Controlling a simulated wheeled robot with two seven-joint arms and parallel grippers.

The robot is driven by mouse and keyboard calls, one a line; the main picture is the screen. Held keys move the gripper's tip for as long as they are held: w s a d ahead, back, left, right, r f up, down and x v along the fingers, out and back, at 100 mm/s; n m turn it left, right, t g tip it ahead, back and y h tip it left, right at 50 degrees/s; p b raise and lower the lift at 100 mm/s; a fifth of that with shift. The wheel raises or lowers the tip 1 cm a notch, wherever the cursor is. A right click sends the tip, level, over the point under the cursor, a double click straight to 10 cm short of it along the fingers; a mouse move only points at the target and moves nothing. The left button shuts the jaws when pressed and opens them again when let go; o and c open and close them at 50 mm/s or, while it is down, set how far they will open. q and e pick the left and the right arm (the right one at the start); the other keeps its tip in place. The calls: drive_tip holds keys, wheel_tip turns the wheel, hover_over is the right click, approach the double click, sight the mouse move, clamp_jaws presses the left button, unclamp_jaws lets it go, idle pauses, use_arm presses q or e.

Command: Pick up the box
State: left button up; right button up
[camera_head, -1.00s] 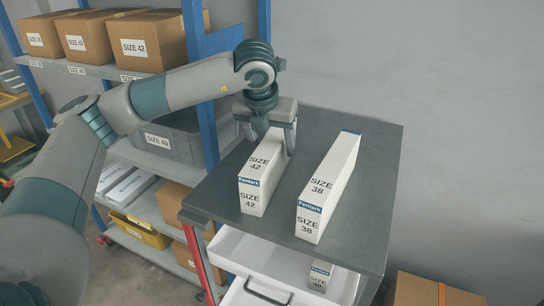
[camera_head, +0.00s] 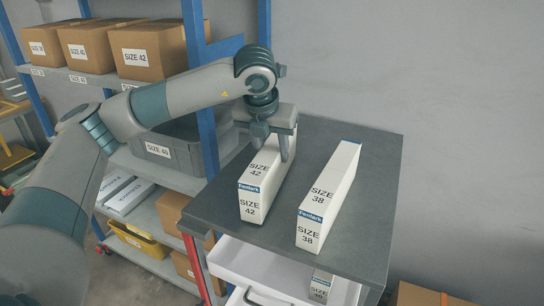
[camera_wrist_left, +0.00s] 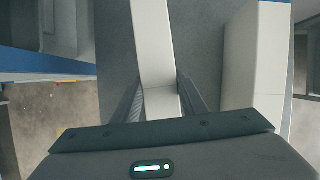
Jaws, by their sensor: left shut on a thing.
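A long white box marked SIZE 42 (camera_head: 256,188) stands on the grey table top (camera_head: 290,240), at the left in the head view. My left gripper (camera_head: 271,155) is above it with its fingers on both sides, shut on the box. In the left wrist view the same box (camera_wrist_left: 155,45) runs between the two fingers (camera_wrist_left: 162,95). A second white box, marked SIZE 38 (camera_head: 325,205), stands to the right, apart from the gripper; it also shows in the left wrist view (camera_wrist_left: 255,60). I cannot tell whether the held box touches the table. My right gripper is not in view.
An open white drawer (camera_head: 245,262) below the table holds a small box (camera_head: 320,286). A blue-posted shelf at the left carries brown boxes (camera_head: 147,50), a grey bin (camera_head: 170,150) and a yellow tray (camera_head: 140,240). The table is clear behind the boxes.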

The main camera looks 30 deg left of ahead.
use_arm(q)
wheel_tip(320, 180, up, 8)
drive_tip(key=b, duration=0.3)
drive_tip(key=shift+r, duration=0.7)
drive_tip(key=shift+s+f, duration=0.1)
drive_tip(key=shift+f, duration=0.05)
